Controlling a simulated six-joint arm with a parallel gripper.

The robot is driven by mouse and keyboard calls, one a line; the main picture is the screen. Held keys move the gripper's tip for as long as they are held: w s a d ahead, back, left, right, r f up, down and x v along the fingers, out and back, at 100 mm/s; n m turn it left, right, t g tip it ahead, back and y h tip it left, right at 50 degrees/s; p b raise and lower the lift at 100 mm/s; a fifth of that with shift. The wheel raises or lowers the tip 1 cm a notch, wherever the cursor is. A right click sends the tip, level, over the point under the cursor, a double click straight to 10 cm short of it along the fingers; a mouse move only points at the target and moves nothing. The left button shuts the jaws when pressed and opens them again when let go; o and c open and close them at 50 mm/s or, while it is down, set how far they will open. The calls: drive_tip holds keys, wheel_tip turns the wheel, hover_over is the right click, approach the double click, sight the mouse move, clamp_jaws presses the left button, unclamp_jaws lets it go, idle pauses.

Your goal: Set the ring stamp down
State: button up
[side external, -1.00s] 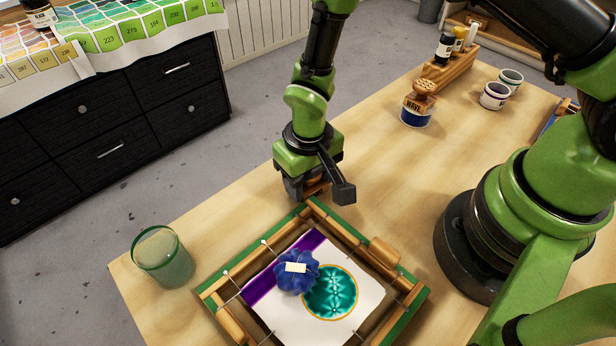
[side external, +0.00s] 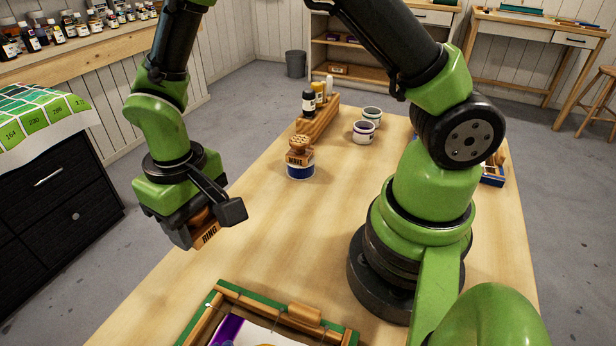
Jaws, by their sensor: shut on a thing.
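My gripper (side external: 196,222) is shut on the ring stamp (side external: 208,235), a wooden block with "RING" lettered on its side. The jaws hide much of the stamp. It hangs near the table's left edge, beyond the wooden frame (side external: 285,301); its exact height above the table (side external: 262,232) is hard to tell. The frame, with green edges, is cut off at the bottom of the view, and only a strip of white and purple cloth (side external: 225,329) shows in it.
A second wooden-topped stamp sits on a blue and white pot (side external: 301,170). Beyond it are a wooden bottle rack (side external: 317,123) and two small cups (side external: 363,132). The tabletop between the pot and the frame is clear.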

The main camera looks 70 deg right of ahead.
wheel_tip(320, 180, up, 5)
drive_tip(key=shift+r, duration=0.15)
drive_tip(key=w+d+m, duration=0.3)
drive_tip(key=d+m, duration=0.3)
drive_tip(key=d, duration=0.8)
drive_tip(key=m, duration=1.1)
hover_over(350, 163)
wheel_tip(350, 163, down, 11)
drive_tip(key=shift+r, duration=0.15)
drive_tip(key=shift+f, duration=2.3)
drive_tip(key=shift+f, duration=0.1)
drive_tip(key=o, duration=0.9)
drive_tip(key=shift+o, duration=0.2)
